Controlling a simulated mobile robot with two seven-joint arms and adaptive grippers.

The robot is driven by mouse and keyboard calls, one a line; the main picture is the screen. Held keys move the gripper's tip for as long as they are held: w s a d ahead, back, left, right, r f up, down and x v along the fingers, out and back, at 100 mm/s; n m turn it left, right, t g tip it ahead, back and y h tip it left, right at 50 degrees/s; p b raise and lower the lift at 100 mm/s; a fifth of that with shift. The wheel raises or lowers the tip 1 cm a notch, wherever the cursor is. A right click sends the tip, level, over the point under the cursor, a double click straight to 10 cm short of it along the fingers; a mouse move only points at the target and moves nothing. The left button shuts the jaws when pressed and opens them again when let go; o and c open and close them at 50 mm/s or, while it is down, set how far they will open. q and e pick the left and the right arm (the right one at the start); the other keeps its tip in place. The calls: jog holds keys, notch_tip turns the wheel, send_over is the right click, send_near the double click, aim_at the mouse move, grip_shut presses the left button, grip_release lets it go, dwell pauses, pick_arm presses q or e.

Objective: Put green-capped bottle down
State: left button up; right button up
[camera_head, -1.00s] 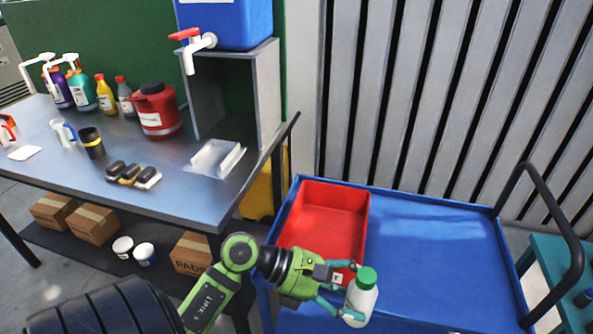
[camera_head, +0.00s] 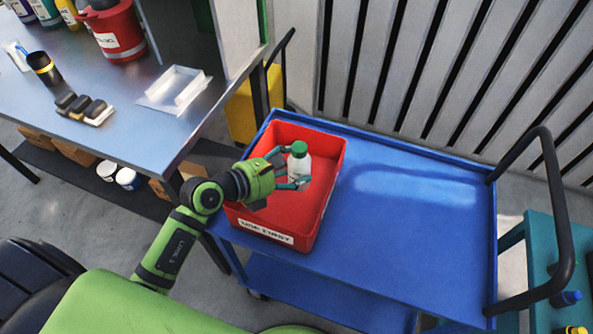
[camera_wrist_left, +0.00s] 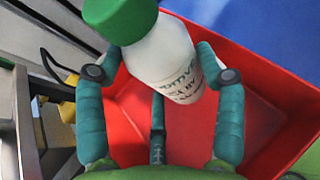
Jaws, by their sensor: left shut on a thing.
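The green-capped bottle (camera_head: 299,163) is white with a green cap. My left gripper (camera_head: 290,170) is shut on it, with teal fingers on both sides of the body. The bottle is upright, over or inside the red bin (camera_head: 318,215); whether its base touches the bin floor cannot be told. The bin carries a "USE FIRST" label and sits on the blue cart. In the left wrist view the bottle (camera_wrist_left: 172,62) shows between the fingers, with red bin walls behind. The right gripper is not in view.
The blue cart top (camera_head: 410,230) is bare to the right of the bin. A black handle (camera_head: 560,220) rises at its right end. A metal workbench (camera_head: 110,120) with a white tray (camera_head: 174,90) stands at left. A teal surface (camera_head: 545,265) is at far right.

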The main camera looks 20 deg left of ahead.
pick_arm(q)
jog(key=w+f+b, duration=0.1)
jog(key=w+f, duration=0.7)
jog(key=shift+w+f, duration=0.25)
jog(key=shift+w, duration=0.05)
jog(key=shift+f, duration=0.25)
jog(key=shift+f+b, duration=0.1)
jog(key=shift+b, duration=0.2)
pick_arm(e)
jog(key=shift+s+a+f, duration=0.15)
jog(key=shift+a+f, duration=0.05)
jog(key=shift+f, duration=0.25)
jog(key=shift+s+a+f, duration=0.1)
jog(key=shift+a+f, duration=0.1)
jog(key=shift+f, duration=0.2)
pick_arm(q)
jog(key=o, duration=1.3)
jog(key=shift+o, duration=0.2)
